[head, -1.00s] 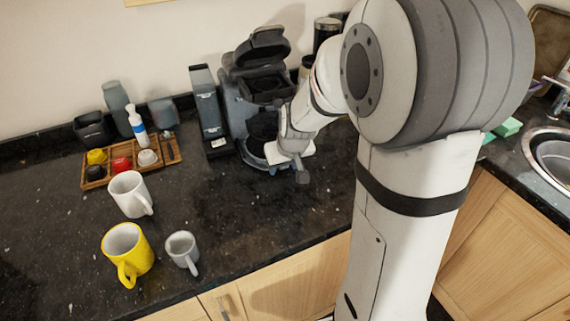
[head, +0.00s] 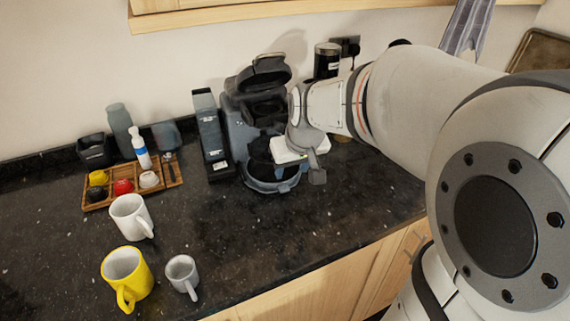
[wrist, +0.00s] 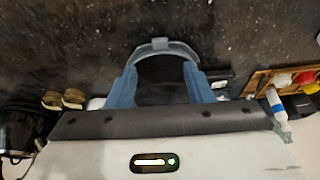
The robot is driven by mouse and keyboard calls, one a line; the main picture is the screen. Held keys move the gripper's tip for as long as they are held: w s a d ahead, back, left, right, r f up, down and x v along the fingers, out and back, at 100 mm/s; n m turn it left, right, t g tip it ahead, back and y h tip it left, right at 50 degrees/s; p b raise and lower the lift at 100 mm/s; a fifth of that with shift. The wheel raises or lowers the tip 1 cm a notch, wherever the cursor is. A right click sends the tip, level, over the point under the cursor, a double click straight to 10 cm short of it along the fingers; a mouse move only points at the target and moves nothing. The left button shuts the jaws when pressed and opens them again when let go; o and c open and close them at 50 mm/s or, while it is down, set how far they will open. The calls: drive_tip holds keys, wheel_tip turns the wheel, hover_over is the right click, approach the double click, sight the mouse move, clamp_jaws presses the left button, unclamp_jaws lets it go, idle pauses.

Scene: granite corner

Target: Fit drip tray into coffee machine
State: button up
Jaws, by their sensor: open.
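The dark coffee machine (head: 240,125) stands against the wall with its lid raised. A rounded blue-grey rim (head: 270,188) sticks out low at its front, which looks like the drip tray in the base. I cannot tell tray from base there or how fully it is seated.
A slim dark box (head: 210,135) stands close left of the machine. A wooden tray (head: 132,190) with capsules and a bottle (head: 141,150) is further left. A white mug (head: 130,215), yellow mug (head: 125,275) and grey cup (head: 181,274) stand in front. The counter before the machine is clear.

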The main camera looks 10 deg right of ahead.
drive_tip(key=s+f+m+g, duration=0.1)
drive_tip(key=s+f+g, duration=0.1)
drive_tip(key=s, duration=1.4)
drive_tip(key=shift+s+a+f, duration=0.15)
drive_tip(key=shift+a+f, duration=0.05)
drive_tip(key=shift+w+r+p, duration=0.2)
drive_tip(key=shift+w+p, duration=0.1)
drive_tip(key=shift+w, duration=0.1)
drive_tip(key=shift+c, duration=1.4)
drive_tip(key=shift+n+t, duration=0.3)
drive_tip(key=shift+n, duration=0.3)
drive_tip(key=w+p, duration=0.1)
drive_tip(key=w, duration=0.2)
drive_tip(key=w+d+p, duration=0.1)
drive_tip(key=w+p, duration=0.1)
drive_tip(key=w, duration=0.2)
drive_tip(key=w+d+p, duration=0.1)
drive_tip(key=w, duration=0.3)
drive_tip(key=shift+w+r, duration=0.15)
drive_tip(key=shift+r, duration=0.05)
clamp_jaws()
drive_tip(key=x, duration=1)
drive_tip(key=shift+w+a+r+p, duration=0.1)
drive_tip(key=shift+p, duration=0.2)
drive_tip(key=w+p, duration=0.1)
drive_tip(key=w, duration=0.2)
drive_tip(key=shift+a, duration=0.15)
drive_tip(key=shift+w, duration=0.6)
